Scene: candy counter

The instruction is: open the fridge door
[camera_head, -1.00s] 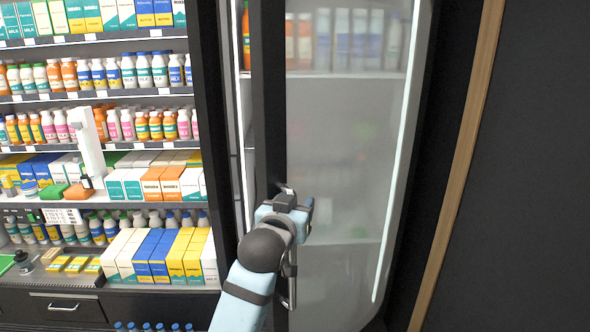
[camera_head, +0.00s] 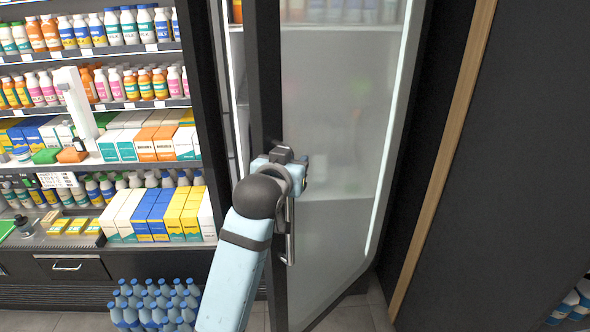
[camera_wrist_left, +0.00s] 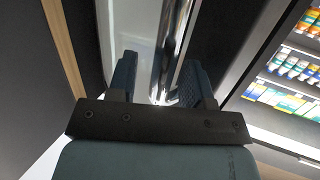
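The fridge door (camera_head: 335,120) is a tall glass panel with a dark frame, seen in the head view. It stands ajar, with a lit gap along its left edge. A vertical metal handle (camera_head: 290,235) runs down the door near that edge. My left gripper (camera_head: 292,166) is at the upper part of the handle, and its arm partly covers the handle. In the left wrist view, the handle (camera_wrist_left: 172,45) passes between the two fingers of my left gripper (camera_wrist_left: 163,82). The right finger is close to the bar, and a gap shows at the left finger. My right gripper is not in view.
Stocked shelves (camera_head: 135,105) with bottles and cartons stand left of the fridge. Several blue bottles (camera_head: 150,305) stand on the floor below them. A dark wall (camera_head: 530,150) with a wooden strip (camera_head: 455,150) is to the right.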

